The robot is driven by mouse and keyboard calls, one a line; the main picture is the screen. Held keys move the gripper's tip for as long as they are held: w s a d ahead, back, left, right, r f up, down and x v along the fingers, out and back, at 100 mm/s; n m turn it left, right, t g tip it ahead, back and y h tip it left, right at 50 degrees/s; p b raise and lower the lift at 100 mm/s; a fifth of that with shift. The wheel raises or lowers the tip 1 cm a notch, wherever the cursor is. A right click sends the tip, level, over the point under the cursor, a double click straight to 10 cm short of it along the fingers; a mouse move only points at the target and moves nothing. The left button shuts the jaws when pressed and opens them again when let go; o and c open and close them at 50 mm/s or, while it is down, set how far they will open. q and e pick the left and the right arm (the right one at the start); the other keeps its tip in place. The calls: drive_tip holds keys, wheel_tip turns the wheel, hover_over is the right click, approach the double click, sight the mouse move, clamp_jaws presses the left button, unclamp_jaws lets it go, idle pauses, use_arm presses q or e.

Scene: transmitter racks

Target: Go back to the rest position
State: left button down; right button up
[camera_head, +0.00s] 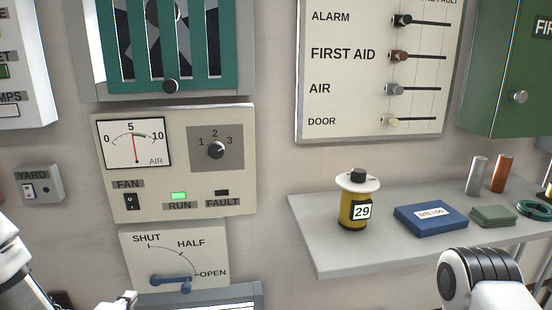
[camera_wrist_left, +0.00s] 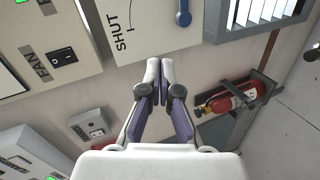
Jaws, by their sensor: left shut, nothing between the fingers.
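My left gripper (camera_head: 126,300) shows only as a fingertip at the bottom edge of the head view, below the lever panel. In the left wrist view its two fingers (camera_wrist_left: 160,68) are together with nothing between them, in front of the wall. The lever panel (camera_head: 135,250) is marked SHUT, HALF and OPEN. Its blue lever (camera_head: 172,282) lies nearly level, its knob end toward the OPEN side. The lever also shows at the top of the left wrist view (camera_wrist_left: 183,14), apart from the fingers. My right gripper is out of view; only a right arm link shows.
The fan panel (camera_head: 240,190) has a green RUN lamp (camera_head: 179,196) lit and a dark FAULT lamp. A YARD switch box (camera_head: 40,186) is at left. A shelf (camera_head: 330,262) at right holds a yellow canister (camera_head: 347,212) and a blue book (camera_head: 420,222). A red extinguisher (camera_wrist_left: 222,101) hangs low.

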use_arm(q)
drive_tip(key=s+d+f+m+g+h+p, duration=0.1)
drive_tip(key=s+d+f+m+g, duration=0.4)
drive_tip(key=f, duration=0.5)
drive_tip(key=s+d+f+m+g+h, duration=0.1)
drive_tip(key=s+d+f+m+g, duration=0.1)
drive_tip(key=s+f, duration=0.6)
drive_tip(key=s+d+f+m+g, duration=0.3)
drive_tip(key=s+f+m+g, duration=0.3)
drive_tip(key=s+m, duration=0.5)
drive_tip(key=shift+s+f+h+p, duration=0.4)
drive_tip(key=shift+s+f, duration=0.3)
drive_tip(key=shift+s, duration=0.5)
